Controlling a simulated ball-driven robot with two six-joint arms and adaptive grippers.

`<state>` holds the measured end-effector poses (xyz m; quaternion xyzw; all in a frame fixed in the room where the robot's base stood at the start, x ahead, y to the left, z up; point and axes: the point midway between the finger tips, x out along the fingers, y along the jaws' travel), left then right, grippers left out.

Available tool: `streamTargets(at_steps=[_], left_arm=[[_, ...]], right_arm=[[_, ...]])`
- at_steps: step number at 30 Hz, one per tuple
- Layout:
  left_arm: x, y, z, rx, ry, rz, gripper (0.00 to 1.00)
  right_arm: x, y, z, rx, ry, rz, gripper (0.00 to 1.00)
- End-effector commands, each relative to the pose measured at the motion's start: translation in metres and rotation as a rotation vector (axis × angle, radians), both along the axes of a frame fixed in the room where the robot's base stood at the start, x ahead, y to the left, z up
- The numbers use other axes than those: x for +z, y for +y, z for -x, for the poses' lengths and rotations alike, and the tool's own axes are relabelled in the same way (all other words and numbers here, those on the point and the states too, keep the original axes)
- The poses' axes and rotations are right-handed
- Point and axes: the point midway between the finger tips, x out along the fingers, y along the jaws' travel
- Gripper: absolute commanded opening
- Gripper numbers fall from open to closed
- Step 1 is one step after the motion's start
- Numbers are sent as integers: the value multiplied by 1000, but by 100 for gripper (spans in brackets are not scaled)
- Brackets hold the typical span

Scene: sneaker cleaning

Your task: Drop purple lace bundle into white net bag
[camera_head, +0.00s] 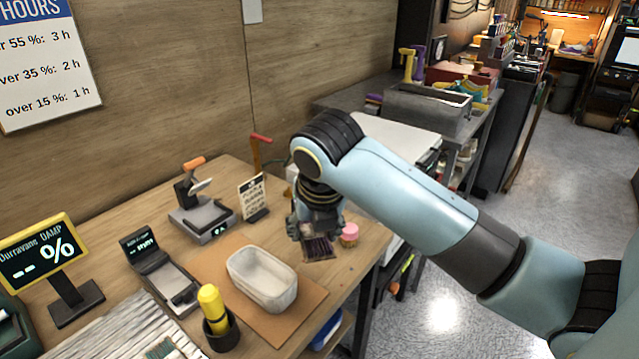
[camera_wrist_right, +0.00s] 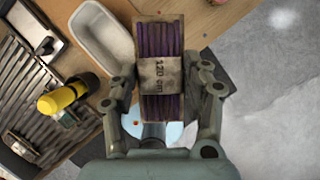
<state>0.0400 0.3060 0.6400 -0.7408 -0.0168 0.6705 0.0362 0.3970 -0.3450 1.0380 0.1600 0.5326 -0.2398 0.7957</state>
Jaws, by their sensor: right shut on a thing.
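My left gripper is out of view.
A pink-topped jar (camera_head: 349,235) stands just right of the bundle. A yellow-handled tool in a dark cup (camera_head: 219,328), a black scale (camera_head: 160,273), a small press (camera_head: 202,215) and a sign card (camera_head: 252,197) crowd the bench. Floor lies beyond its right edge.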

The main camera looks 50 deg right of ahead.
Motion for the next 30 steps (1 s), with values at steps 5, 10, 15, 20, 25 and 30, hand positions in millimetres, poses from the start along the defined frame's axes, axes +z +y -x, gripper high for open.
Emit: streamTargets(at_steps=[5, 10, 15, 20, 25, 30], left_arm=[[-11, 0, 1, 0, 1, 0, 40], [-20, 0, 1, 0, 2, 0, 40], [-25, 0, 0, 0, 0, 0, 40], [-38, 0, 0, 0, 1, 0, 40], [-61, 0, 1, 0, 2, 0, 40], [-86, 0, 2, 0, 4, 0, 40]], right_arm=[[-9, 23, -40, 342, -8, -3, 17], [-2, 41, -78, 489, -7, -2, 17], [5, 41, -88, 486, -2, 0, 17], [-5, 41, -89, 485, -2, 0, 17], [-24, 41, -88, 485, -2, 0, 17], [-43, 41, -88, 484, -2, 0, 17]])
